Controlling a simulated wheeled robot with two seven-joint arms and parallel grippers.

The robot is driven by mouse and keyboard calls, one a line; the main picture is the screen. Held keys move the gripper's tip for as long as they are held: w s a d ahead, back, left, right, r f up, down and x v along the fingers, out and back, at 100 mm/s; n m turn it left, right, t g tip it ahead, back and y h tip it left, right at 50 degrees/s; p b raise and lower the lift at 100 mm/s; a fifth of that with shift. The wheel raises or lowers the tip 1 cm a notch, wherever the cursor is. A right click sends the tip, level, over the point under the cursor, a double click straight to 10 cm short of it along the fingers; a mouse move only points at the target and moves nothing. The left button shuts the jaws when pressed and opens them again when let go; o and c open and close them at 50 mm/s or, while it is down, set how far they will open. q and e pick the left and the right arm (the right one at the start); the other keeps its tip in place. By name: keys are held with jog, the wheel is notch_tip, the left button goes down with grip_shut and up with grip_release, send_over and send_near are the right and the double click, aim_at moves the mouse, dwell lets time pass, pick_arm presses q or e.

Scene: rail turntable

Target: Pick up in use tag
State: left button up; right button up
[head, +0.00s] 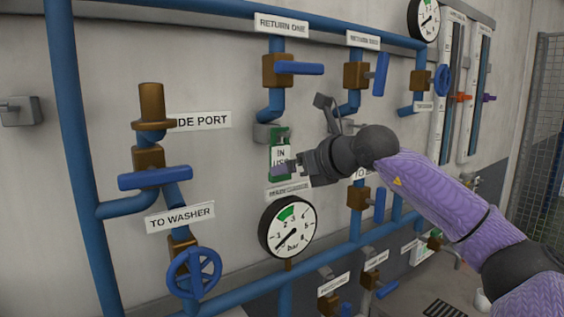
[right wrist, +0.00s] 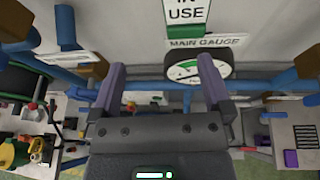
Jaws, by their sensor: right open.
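The in use tag (head: 280,146) is a green and white card hanging on the wall under a pipe end, above the main gauge (head: 288,227). Its lower part is partly hidden by my right gripper (head: 284,171) in the head view. In the right wrist view the tag (right wrist: 187,10) shows at the top edge, cut off, beyond the fingertips. My right gripper (right wrist: 160,72) is open, with nothing between its two purple-grey fingers. I cannot tell whether a finger touches the tag. My left gripper is not in view.
Blue pipes (head: 82,160) run along the wall. Valves with blue handles (head: 155,178) and a blue handwheel (head: 194,272) stick out around the tag. A second pressure gauge (head: 424,18) sits at the top right.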

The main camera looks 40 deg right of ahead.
aim_at(280, 155)
jog(key=shift+m+h, duration=0.3)
jog(key=shift+h, duration=0.4)
jog(key=w+d+f+p, duration=0.1)
jog(key=w+p, duration=0.1)
jog(key=w+d+f+p, duration=0.1)
jog(key=w+p, duration=0.1)
jog(key=w, duration=0.1)
jog(key=w+d+f+p, duration=0.1)
jog(key=w+p, duration=0.1)
jog(key=w, duration=0.1)
jog(key=shift+d+f, duration=0.1)
jog(key=shift+d, duration=0.1)
jog(key=shift+w+f, duration=0.1)
jog(key=shift+f, duration=0.05)
jog(key=shift+s, duration=0.2)
jog(key=c, duration=1.1)
